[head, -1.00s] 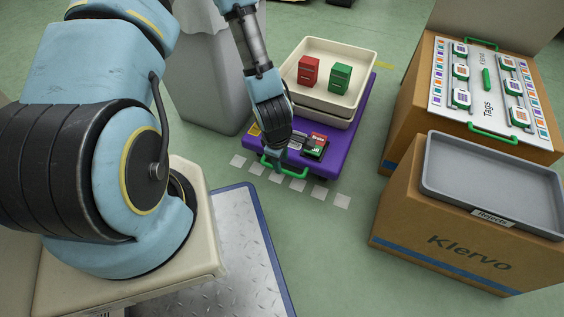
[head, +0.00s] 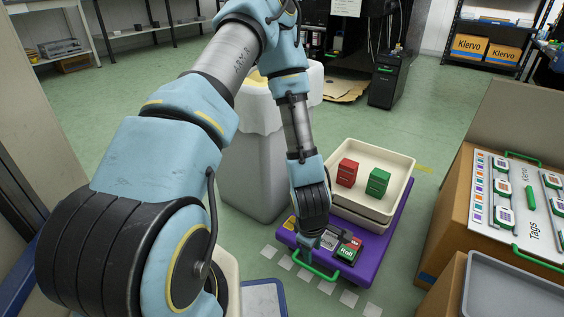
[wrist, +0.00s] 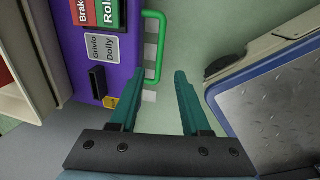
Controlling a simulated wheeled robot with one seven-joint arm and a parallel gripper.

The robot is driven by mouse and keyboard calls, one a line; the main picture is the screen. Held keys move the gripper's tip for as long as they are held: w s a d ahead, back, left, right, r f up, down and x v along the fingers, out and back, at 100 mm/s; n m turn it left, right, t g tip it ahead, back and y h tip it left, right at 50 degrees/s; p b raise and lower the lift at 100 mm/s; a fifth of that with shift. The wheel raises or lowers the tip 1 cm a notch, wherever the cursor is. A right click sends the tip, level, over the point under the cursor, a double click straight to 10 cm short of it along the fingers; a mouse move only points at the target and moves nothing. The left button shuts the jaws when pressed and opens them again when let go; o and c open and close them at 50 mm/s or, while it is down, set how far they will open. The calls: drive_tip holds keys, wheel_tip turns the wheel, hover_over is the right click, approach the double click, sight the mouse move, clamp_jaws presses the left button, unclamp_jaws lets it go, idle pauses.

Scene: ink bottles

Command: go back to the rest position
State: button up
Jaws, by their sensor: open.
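My gripper (wrist: 154,100) is open and empty in the wrist view, its two teal fingers apart with green floor between them. The green handle (wrist: 160,45) of the purple dolly lies just beyond the fingertips, and I see no contact. In the head view my arm reaches down over the near edge of the purple dolly (head: 372,265), beside the green handle (head: 316,270); the fingers are mostly hidden there. The dolly carries a cream tray (head: 400,197) with a red box (head: 347,172) and a green box (head: 378,182) in it.
A grey bin (head: 255,165) stands left of the dolly. Cardboard boxes to the right carry a tag board (head: 535,225) and a grey tray (head: 510,295). A metal plate with a blue edge (wrist: 265,100) lies right of the fingers. Open floor lies behind.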

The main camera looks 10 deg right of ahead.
drive_tip(key=w+a+r+m+p, duration=0.1)
drive_tip(key=w+a+r+m, duration=0.25)
drive_tip(key=r, duration=0.45)
drive_tip(key=w+a+r+m+p, duration=0.1)
drive_tip(key=w+a+r+m, duration=0.3)
drive_tip(key=r, duration=0.5)
drive_tip(key=s+a+r+m+y+p, duration=0.1)
drive_tip(key=a+r+m, duration=0.2)
drive_tip(key=a+r, duration=1.1)
wheel_tip(320, 180, up, 38)
drive_tip(key=p, duration=3.8)
drive_tip(key=shift+s+a, duration=0.2)
